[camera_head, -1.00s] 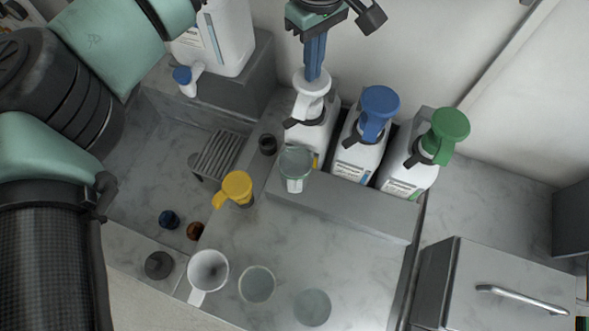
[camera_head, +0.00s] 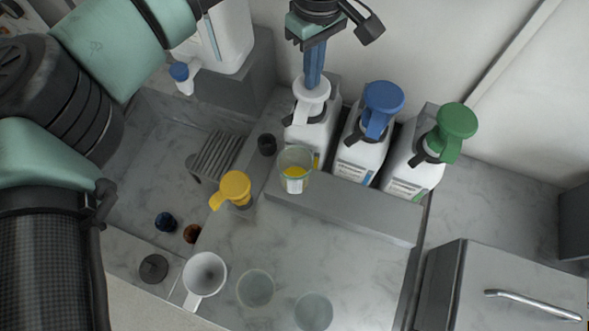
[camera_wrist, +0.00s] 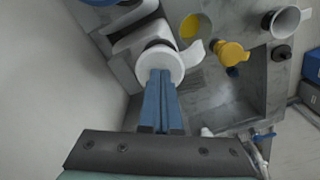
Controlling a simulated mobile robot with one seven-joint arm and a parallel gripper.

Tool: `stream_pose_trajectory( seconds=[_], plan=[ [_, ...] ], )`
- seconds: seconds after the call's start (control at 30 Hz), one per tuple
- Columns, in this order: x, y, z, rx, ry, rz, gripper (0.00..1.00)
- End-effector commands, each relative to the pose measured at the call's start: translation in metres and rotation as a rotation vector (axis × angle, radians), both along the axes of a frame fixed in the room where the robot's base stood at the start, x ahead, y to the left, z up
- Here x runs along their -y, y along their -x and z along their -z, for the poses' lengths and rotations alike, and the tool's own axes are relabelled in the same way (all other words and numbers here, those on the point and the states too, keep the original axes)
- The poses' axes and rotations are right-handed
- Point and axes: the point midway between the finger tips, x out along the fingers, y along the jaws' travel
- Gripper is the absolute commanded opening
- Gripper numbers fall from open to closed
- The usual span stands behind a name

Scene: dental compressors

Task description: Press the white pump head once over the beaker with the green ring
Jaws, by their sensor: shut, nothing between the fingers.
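The white pump head (camera_head: 311,92) tops the leftmost white bottle (camera_head: 305,133) in a row of three. My gripper (camera_head: 312,84) is shut and empty, its blue fingers pointing down with the tips on top of this head. The wrist view also shows the fingertips (camera_wrist: 160,76) against the white pump head (camera_wrist: 160,62). A clear beaker (camera_head: 295,183) with a greenish rim stands in front of this bottle, below the spout side. Yellow liquid (camera_head: 295,172) shows inside it, also in the wrist view (camera_wrist: 190,28). The spout tip is hard to make out in the head view.
A blue pump head (camera_head: 383,97) and a green pump head (camera_head: 456,120) stand on bottles to the right. A yellow pump-like piece (camera_head: 235,187), a white funnel-like cup (camera_head: 205,273) and two clear beakers (camera_head: 255,289) (camera_head: 313,311) stand in front. A grey box (camera_head: 510,285) is at right.

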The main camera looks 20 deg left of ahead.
Motion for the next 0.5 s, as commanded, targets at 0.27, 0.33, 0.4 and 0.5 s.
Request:
stream_pose_trajectory(
  seconds=[0.27,0.33,0.4,0.5],
  plan=[
    [0.000,0.002,-0.001,-0.008,0.000,0.000,0.00],
    [0.000,0.002,-0.005,-0.009,-0.001,0.000,0.00],
    [0.000,0.002,-0.009,-0.009,-0.001,0.000,0.00],
    [0.000,0.002,-0.015,-0.009,0.000,0.000,0.00]
  ],
)
